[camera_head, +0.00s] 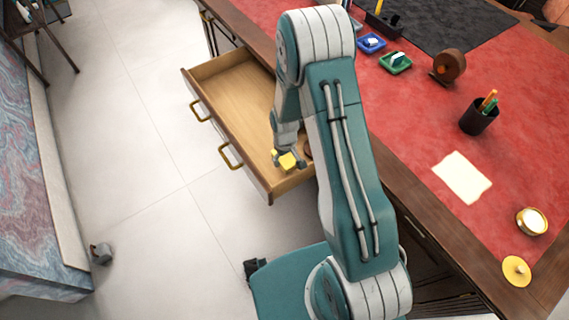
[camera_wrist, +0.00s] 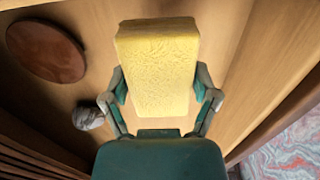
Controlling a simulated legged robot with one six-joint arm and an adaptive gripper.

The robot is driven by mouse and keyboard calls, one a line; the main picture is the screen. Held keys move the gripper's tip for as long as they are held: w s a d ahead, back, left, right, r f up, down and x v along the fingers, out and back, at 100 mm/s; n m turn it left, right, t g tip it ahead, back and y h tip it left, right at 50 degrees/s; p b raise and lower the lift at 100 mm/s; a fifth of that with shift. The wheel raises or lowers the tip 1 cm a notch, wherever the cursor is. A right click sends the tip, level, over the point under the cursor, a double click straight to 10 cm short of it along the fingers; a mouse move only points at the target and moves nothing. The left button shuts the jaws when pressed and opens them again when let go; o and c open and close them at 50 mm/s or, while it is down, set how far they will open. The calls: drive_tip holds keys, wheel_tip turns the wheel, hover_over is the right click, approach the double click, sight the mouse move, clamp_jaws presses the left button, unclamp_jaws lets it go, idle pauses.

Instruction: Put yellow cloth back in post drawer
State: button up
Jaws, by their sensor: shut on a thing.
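The yellow cloth (camera_wrist: 158,70) is a folded, textured block between the fingers of my gripper (camera_wrist: 165,92) in the wrist view. My gripper is shut on its sides. In the head view the yellow cloth (camera_head: 288,161) shows at my gripper (camera_head: 287,163), over the near end of the open drawer (camera_head: 240,88). The drawer is pulled out of the desk and has a pale wood floor and brass handles. I cannot tell whether the cloth touches the drawer floor. My arm hides part of the drawer.
A brown round object (camera_wrist: 46,51) and a small grey object (camera_wrist: 88,116) lie in the drawer. The red desk top (camera_head: 420,120) holds a pen cup (camera_head: 479,116), a paper sheet (camera_head: 462,177), small trays and a brass tin (camera_head: 531,221).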

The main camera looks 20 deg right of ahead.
sight(285, 164)
drive_tip(key=shift+f, duration=1.85)
drive_tip(key=shift+f, duration=0.1)
drive_tip(key=o, duration=1)
drive_tip(key=shift+o, duration=0.2)
